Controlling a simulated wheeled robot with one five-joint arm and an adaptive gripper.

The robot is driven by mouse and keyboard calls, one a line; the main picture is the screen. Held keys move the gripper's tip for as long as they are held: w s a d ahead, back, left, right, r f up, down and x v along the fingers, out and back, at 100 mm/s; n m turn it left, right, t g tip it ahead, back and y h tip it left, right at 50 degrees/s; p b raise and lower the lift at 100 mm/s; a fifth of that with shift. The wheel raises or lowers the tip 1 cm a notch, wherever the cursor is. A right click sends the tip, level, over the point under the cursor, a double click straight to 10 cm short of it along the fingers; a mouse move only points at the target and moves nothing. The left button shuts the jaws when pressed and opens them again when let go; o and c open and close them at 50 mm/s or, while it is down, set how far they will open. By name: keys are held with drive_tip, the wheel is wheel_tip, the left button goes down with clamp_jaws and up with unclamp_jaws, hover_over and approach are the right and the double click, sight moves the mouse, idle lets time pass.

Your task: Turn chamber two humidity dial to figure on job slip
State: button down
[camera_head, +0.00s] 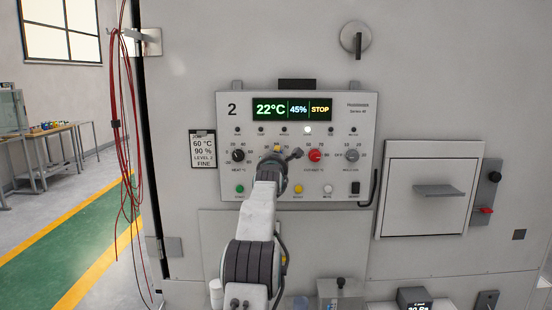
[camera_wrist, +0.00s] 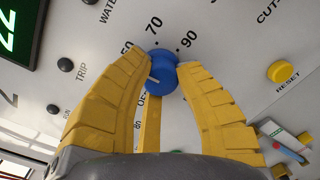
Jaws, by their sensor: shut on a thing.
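The chamber panel (camera_head: 365,125) bears a "2", and its display (camera_head: 291,109) reads 22°C, 45% and STOP. The job slip (camera_head: 202,152) at its left reads 60 °C, 90 %, LEVEL 2, FINE. The blue dial (camera_wrist: 162,80) sits between the yellow fingers of my gripper (camera_wrist: 164,64), which are shut on it from both sides. Marks for 50, 70 and 90 show around it. Its white pointer line appears toward the left, near the OFF side and away from the 90. In the head view my gripper (camera_head: 279,160) hides this dial.
A black dial (camera_head: 238,156) stands left of my gripper; a red dial (camera_head: 315,155) and a grey dial (camera_head: 351,155) stand right. Coloured buttons line the panel below, including a yellow one (camera_head: 298,189). Red cables (camera_head: 127,140) hang at the left. A hatch (camera_head: 430,190) juts at the right.

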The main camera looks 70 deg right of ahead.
drive_tip(key=shift+w+m+p, duration=0.1)
drive_tip(key=shift+m+p, duration=0.2)
drive_tip(key=shift+m, duration=1)
drive_tip(key=c, duration=1.1)
unclamp_jaws()
drive_tip(key=shift+w, duration=0.15)
drive_tip(key=shift+o, duration=1.2)
drive_tip(key=shift+a, duration=0.1)
drive_tip(key=v, duration=1.1)
drive_tip(key=shift+s+a, duration=0.25)
drive_tip(key=shift+a, duration=0.1)
